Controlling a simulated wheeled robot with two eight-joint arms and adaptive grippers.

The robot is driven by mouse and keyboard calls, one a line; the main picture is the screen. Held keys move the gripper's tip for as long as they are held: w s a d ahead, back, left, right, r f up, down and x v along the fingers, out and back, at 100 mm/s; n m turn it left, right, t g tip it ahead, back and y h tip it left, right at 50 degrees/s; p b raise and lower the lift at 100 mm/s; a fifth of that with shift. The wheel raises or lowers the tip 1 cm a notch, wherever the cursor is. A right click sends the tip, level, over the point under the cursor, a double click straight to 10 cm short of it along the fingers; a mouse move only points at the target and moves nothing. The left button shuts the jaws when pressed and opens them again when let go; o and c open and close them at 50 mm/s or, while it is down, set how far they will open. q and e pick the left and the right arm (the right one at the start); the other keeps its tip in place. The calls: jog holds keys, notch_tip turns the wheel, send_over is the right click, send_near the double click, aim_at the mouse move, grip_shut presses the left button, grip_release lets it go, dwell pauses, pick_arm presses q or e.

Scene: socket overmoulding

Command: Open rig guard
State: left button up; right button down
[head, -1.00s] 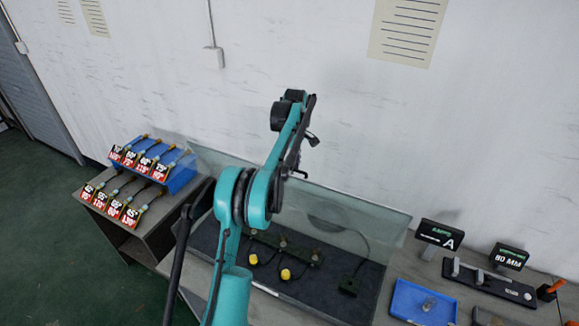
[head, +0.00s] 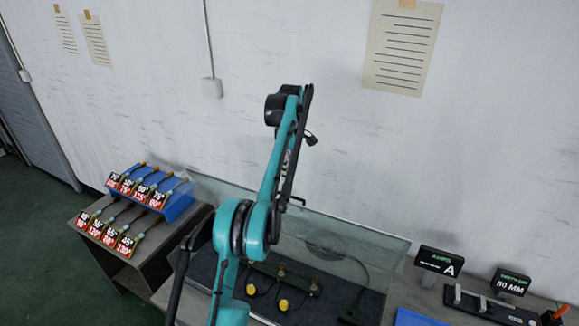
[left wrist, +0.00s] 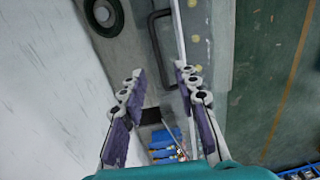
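The rig guard (head: 350,262) is a clear panel along the bench against the wall in the head view, behind the rig's dark bed. Whether it is shut or raised is hard to tell. My left arm rises in front of it and hides part of it; its gripper fingers are not clear there. In the left wrist view my left gripper (left wrist: 159,72) is open, with purple pads apart and nothing between them. A black bar handle (left wrist: 154,42) lies just beyond the fingertips, beside a thin bright panel edge (left wrist: 180,30). No contact shows. My right gripper is in neither view.
Inside the rig are dark fixtures with yellow parts (head: 283,304). A blue rack (head: 176,206) of tagged tools stands at left. At right are a display marked A (head: 440,261), an 80 MM display (head: 511,282) and a blue tray (head: 418,318).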

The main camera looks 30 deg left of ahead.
pick_arm(q)
notch_tip(320, 180, up, 2)
jog(key=shift+r, duration=0.1)
jog(key=shift+w, duration=0.1)
dwell(0.3)
dwell(1.4)
